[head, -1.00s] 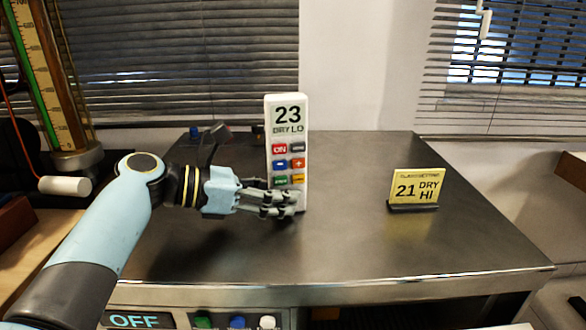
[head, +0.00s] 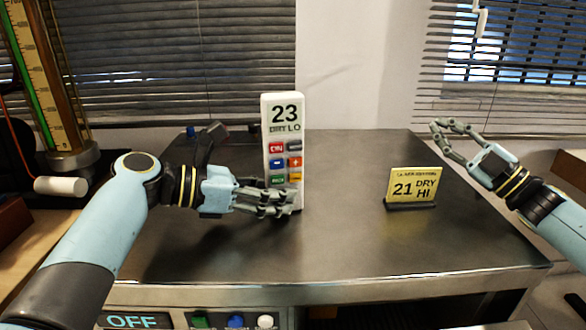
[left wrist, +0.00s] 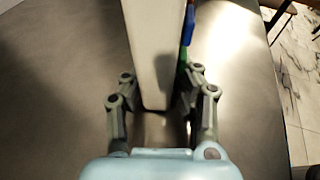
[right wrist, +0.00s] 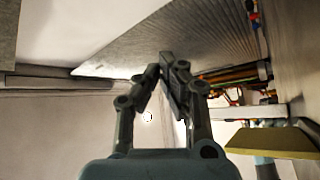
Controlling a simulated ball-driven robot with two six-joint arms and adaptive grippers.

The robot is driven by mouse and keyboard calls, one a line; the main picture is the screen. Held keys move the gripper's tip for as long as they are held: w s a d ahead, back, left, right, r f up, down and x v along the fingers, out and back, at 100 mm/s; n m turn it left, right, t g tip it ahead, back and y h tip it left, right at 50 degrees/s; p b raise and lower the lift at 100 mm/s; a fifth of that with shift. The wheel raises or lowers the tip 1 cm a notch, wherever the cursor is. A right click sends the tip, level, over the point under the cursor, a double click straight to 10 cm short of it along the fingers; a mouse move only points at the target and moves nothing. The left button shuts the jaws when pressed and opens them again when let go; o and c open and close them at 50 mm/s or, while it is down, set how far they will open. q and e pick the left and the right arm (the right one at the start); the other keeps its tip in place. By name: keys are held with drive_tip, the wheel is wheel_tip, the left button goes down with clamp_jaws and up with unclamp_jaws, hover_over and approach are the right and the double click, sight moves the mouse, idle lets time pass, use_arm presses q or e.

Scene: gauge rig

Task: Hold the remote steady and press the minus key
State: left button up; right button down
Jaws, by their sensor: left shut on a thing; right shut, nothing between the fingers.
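The white remote (head: 283,117) stands upright on the dark table in the head view, its display reading "23 DRY LO". Below are coloured keys, among them a red ON key, an orange plus key (head: 295,162) and a blue minus key (head: 277,163). My left gripper (head: 290,203) is shut on the remote's lower end; its fingers cover the lowest part. In the left wrist view the remote (left wrist: 155,50) sits between the fingers. My right gripper (head: 436,128) is shut and empty, above the table's right side, well away from the remote. It also shows in the right wrist view (right wrist: 167,62).
A yellow sign (head: 411,187) reading "21 DRY HI" stands on the table right of the remote, close to my right arm. A tall gauge (head: 45,80) stands at the left. A panel showing "OFF" (head: 134,321) is below the table's front edge. The table's middle is clear.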

sight(277, 164)
drive_tip(key=s+a+r+n+g+y, duration=0.3)
drive_tip(key=a+n+g, duration=0.2)
drive_tip(key=a, duration=0.1)
drive_tip(key=s+a+r+n+g+y, duration=0.3)
drive_tip(key=a+n+g, duration=0.2)
drive_tip(key=a+n, duration=0.1)
drive_tip(key=s+a+f+n+g+h, duration=0.2)
drive_tip(key=s+a+f+n+g, duration=0.3)
drive_tip(key=s, duration=0.5)
wheel_tip(277, 164, down, 2)
drive_tip(key=shift+s+a+f+g, duration=0.1)
drive_tip(key=shift+s+a+g, duration=0.15)
drive_tip(key=shift+a+g, duration=0.4)
drive_tip(key=w+a, duration=0.4)
drive_tip(key=a, duration=0.6)
drive_tip(key=shift+w+a, duration=0.25)
drive_tip(key=shift+a, duration=0.05)
drive_tip(key=shift+w, duration=0.1)
